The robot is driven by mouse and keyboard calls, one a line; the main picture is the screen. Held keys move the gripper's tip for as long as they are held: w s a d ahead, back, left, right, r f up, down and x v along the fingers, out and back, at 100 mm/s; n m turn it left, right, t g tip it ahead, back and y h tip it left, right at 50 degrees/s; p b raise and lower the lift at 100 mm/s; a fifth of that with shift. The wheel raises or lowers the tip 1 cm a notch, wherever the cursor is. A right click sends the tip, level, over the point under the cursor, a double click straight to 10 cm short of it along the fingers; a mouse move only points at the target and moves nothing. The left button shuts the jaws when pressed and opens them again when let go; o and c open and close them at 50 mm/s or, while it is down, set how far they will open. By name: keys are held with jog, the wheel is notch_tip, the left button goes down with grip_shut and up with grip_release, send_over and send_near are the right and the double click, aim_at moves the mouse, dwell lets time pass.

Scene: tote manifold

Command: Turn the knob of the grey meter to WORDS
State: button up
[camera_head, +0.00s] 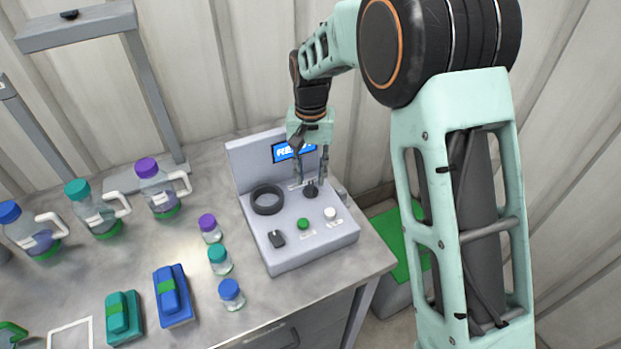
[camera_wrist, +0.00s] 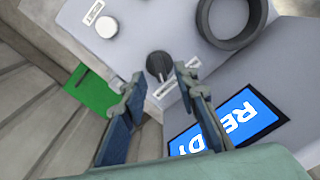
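The grey meter (camera_head: 285,243) stands on the metal bench, with a blue lit screen (camera_head: 283,154) on its upright back panel. The screen text starts with "RE" and is partly hidden by my gripper; it also shows rotated in the wrist view (camera_wrist: 240,118). The black knob (camera_head: 311,191) is at the panel's back right. In the wrist view the knob (camera_wrist: 159,65) lies just beyond my fingertips, between them in the picture, with small white labels beside it. I cannot read the labels. My gripper (camera_head: 310,181) is open, pointing down at the knob (camera_wrist: 160,79); contact cannot be told.
The meter also carries a black ring (camera_head: 267,199), a green button (camera_head: 303,224), a white button (camera_head: 330,213) and a black switch (camera_head: 277,239). Small capped bottles (camera_head: 219,260) stand to its left. A green-topped bin (camera_head: 390,245) is beyond the bench's right edge.

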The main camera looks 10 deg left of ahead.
jog(key=shift+f, duration=1.2)
grip_shut()
